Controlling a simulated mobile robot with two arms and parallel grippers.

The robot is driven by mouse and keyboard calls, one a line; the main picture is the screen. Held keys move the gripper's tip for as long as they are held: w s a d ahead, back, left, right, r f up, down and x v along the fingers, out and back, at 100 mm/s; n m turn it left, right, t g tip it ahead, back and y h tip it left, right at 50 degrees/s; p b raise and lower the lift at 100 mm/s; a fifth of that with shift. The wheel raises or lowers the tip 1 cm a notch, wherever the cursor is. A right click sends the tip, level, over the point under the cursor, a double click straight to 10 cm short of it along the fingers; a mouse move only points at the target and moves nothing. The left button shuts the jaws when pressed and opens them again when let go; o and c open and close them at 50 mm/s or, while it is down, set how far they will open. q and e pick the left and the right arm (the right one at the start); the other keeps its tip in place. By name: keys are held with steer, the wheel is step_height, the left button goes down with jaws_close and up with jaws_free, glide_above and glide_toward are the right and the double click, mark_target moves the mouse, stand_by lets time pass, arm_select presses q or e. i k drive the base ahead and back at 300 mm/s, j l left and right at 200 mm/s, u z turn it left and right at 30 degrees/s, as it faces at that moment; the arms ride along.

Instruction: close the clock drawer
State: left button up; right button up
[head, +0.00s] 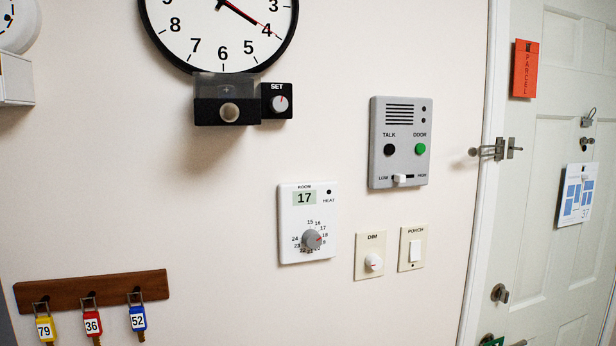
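The wall clock (220,25) is round and white with a black rim, and its top is cut off by the picture's edge. Below its rim is the clock drawer (206,112), with a black front and a round grey knob (229,112). The drawer stands out from under the clock, and a greyish see-through part with a plus mark shows above and behind its front. It looks open. Neither of my grippers is in view.
A black SET box with a dial (280,101) sits right beside the drawer. An intercom (401,165), thermostat (290,225), DIM knob (373,263) and PORCH switch (415,250) are on the wall. A key rack (70,292) hangs lower left; a door (550,180) stands right.

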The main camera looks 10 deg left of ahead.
mark_target(209, 112)
steer(key=u, duration=1)
